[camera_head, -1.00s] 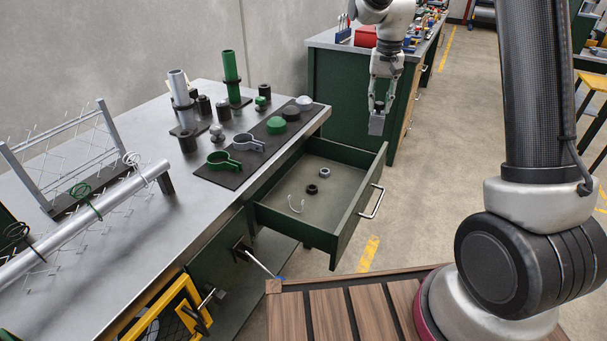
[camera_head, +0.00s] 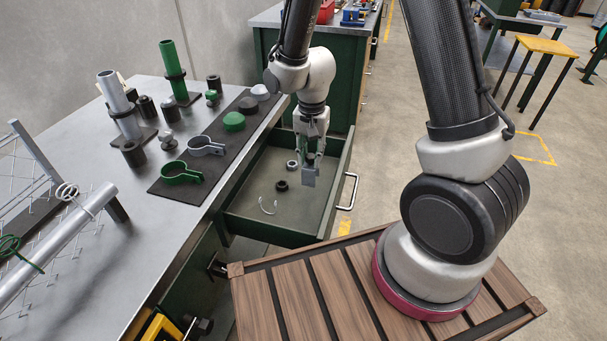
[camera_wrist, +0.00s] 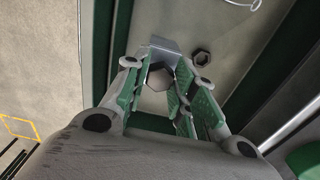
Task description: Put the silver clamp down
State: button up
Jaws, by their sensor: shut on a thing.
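My gripper (camera_head: 311,160) points down over the right part of the open drawer (camera_head: 245,226). It is shut on the silver clamp (camera_head: 309,178), of which a flat grey end shows below the fingertips. In the wrist view the clamp (camera_wrist: 164,48) shows as a grey plate past the fingertips (camera_wrist: 160,68); the rest of its shape is hidden. I cannot tell how far it is above the drawer floor. A second, ring-shaped silver clamp (camera_head: 220,149) lies on the dark mat (camera_head: 215,127), behind a green clamp (camera_head: 196,178).
The drawer holds a black nut (camera_head: 281,186), a grey nut (camera_head: 292,165) and a thin open ring (camera_head: 268,210). The mat also holds a green cap (camera_head: 234,121) and other round caps. Pipes on stands (camera_head: 172,66) and a wire rack (camera_head: 40,160) occupy the bench.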

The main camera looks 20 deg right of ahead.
jog(key=shift+f, duration=2.7)
jog(key=shift+f, duration=0.1)
jog(key=o, duration=0.9)
